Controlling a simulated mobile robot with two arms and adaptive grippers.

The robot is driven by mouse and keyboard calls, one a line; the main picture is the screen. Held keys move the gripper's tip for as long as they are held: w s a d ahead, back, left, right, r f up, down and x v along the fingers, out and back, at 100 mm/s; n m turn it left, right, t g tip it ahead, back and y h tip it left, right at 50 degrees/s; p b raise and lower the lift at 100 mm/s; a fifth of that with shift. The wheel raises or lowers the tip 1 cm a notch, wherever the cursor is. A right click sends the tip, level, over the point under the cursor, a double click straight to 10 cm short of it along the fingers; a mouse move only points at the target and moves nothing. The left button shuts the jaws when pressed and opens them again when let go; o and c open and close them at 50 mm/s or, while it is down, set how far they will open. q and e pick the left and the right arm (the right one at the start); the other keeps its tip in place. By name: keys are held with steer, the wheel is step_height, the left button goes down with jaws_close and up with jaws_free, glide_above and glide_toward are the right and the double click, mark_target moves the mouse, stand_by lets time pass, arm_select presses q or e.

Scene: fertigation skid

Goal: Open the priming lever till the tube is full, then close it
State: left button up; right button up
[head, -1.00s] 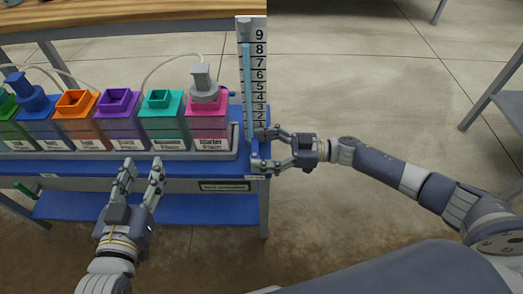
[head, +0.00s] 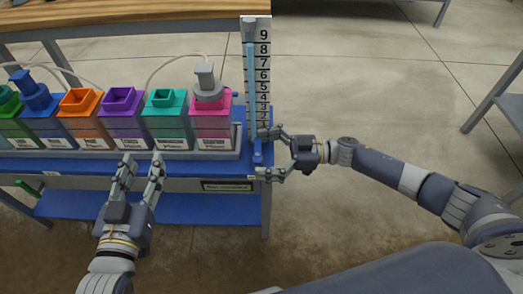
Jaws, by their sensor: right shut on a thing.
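The sight tube (head: 251,75) stands upright at the right end of the blue bench, beside a white number scale (head: 263,75). Light blue shows in it up to between the 8 and the 9, just below a grey top piece. The blue priming lever (head: 257,151) is at the tube's foot. My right gripper (head: 263,153) comes in from the right and is shut on the lever, with its fingertips above and below it. My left gripper (head: 140,163) is open and empty in front of the bottles.
A row of coloured bottles stands in a grey tray (head: 180,155) left of the tube; the pink one (head: 211,122) and the blue one (head: 38,110) have caps with hoses. A wooden table (head: 130,12) is behind.

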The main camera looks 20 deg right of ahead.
steer(key=shift+w+d+r, duration=0.2)
steer(key=shift+d+r, duration=0.05)
steer(key=shift+d, duration=0.1)
steer(key=v, duration=0.7)
steer(key=shift+s+f, duration=0.25)
steer(key=shift+s, duration=0.05)
steer(key=shift+d, duration=0.1)
